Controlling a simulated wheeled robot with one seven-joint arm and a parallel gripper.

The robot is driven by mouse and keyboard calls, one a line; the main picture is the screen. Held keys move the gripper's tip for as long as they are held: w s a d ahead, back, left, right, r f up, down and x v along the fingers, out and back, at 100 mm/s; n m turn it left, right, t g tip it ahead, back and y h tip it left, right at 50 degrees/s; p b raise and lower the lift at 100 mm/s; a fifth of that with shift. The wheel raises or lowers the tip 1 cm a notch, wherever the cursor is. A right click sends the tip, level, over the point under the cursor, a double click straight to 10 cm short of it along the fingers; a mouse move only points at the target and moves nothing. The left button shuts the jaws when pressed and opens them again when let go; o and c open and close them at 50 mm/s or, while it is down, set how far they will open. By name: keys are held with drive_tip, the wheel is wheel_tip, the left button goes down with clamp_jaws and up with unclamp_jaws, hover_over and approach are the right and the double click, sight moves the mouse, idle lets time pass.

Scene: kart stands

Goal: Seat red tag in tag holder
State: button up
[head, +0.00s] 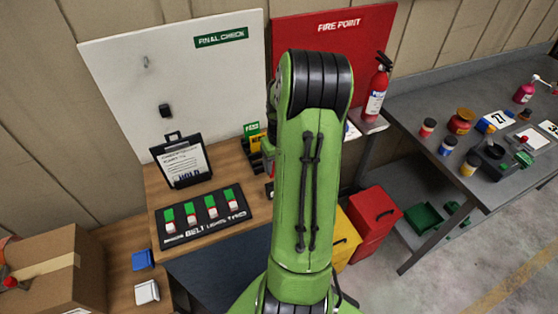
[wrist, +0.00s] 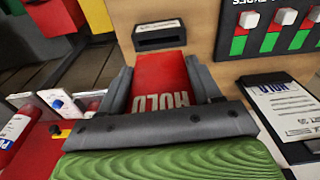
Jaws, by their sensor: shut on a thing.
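The red tag (wrist: 160,75), with white lettering, is held between the two grey fingers of my gripper (wrist: 157,66) in the wrist view. The gripper is shut on its sides. A black holder with a slot and a pale label (wrist: 158,36) sits on the wooden surface just beyond the tag's far end. The tag's far end appears close to the holder; I cannot tell whether they touch. In the head view my green arm hides the gripper and tag.
The switch panel (head: 203,213) and a clipboard (head: 187,161) stand on the wooden bench (head: 158,184), left of my arm. A fire extinguisher (head: 376,90) stands to the right. A cardboard box (head: 50,268) is at lower left.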

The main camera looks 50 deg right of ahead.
drive_tip(key=shift+f+b, duration=0.8)
drive_tip(key=shift+f, duration=0.7)
drive_tip(key=shift+f, duration=0.1)
idle(0.6)
drive_tip(key=shift+f+b, duration=0.35)
drive_tip(key=shift+b, duration=0.2)
drive_tip(key=shift+f+b, duration=1.25)
drive_tip(key=shift+f, duration=0.2)
drive_tip(key=o, duration=1.2)
drive_tip(key=r, duration=0.5)
drive_tip(key=r+p, duration=0.1)
drive_tip(key=r, duration=0.4)
drive_tip(key=s+r, duration=0.1)
drive_tip(key=r, duration=0.4)
drive_tip(key=shift+s+a+r+p, duration=0.1)
drive_tip(key=shift+a+r+p, duration=0.25)
drive_tip(key=shift+p, duration=0.05)
